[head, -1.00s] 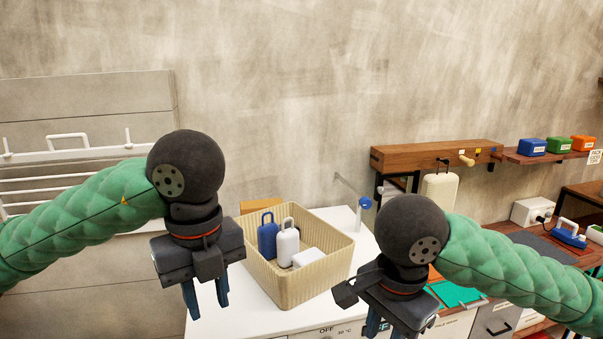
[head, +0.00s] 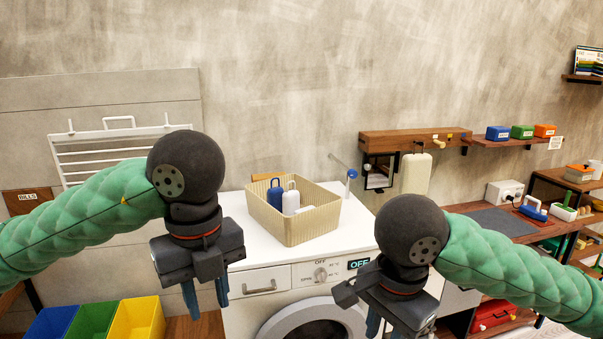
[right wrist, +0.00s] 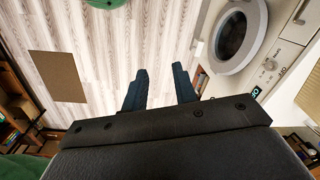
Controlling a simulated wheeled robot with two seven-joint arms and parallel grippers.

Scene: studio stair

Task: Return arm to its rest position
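My left gripper (head: 206,297) hangs at the left of the head view, fingers pointing down and apart, with nothing between them. My right gripper (head: 381,326) hangs at the lower middle right of the head view, its fingertips cut off by the lower edge. In the right wrist view the right gripper (right wrist: 161,82) has its two dark blue fingers apart, with only floor seen between them.
A cream basket (head: 310,224) with blue and white bottles stands on the washing machine. Blue, green and yellow bins (head: 137,320) stand at lower left. A wooden shelf (head: 385,140) and a workbench (head: 550,232) are at right. The right wrist view shows open wooden floor (right wrist: 130,50).

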